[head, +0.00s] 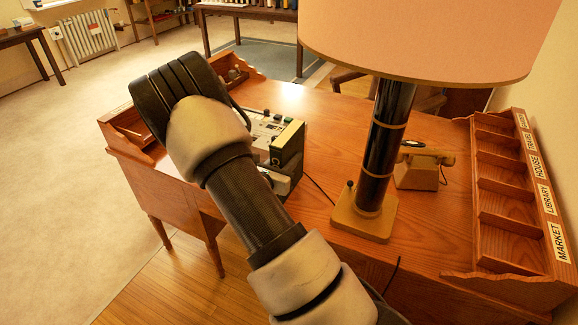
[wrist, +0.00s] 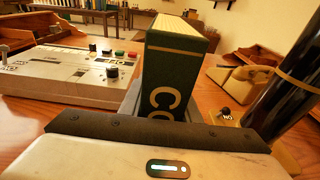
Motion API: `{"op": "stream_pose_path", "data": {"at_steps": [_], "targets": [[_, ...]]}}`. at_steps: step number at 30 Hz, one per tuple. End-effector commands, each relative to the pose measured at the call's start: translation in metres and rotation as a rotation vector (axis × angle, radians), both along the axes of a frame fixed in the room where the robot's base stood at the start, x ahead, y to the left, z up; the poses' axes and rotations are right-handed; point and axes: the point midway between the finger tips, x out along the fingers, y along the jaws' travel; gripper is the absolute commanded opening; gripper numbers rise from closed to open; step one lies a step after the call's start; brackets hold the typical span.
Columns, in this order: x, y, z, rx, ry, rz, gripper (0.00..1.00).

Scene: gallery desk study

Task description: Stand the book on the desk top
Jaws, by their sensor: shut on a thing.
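The book (wrist: 178,70) is dark green with a pale top edge and large pale letters on the side facing the wrist camera. It looks upright. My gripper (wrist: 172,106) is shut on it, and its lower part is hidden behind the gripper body. In the head view the book (head: 289,146) shows just right of my arm, over the desk top (head: 325,120). My gripper is mostly hidden behind my arm there. I cannot tell whether the book's bottom touches the desk.
A tape machine (wrist: 70,72) is left of the book. A lamp with a dark column (head: 376,150) and a telephone (head: 425,167) stand to the right. A labelled wooden organizer (head: 508,200) lines the right edge. The desk behind the book looks clear.

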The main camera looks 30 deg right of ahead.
Motion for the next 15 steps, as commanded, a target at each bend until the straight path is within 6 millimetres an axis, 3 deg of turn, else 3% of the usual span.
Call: {"op": "stream_pose_path", "data": {"at_steps": [7,15], "targets": [[0.0,-0.001,-0.029,-0.004,-0.003,-0.001,0.0],[0.001,0.0,-0.031,-0.003,-0.005,0.0,0.0]]}}
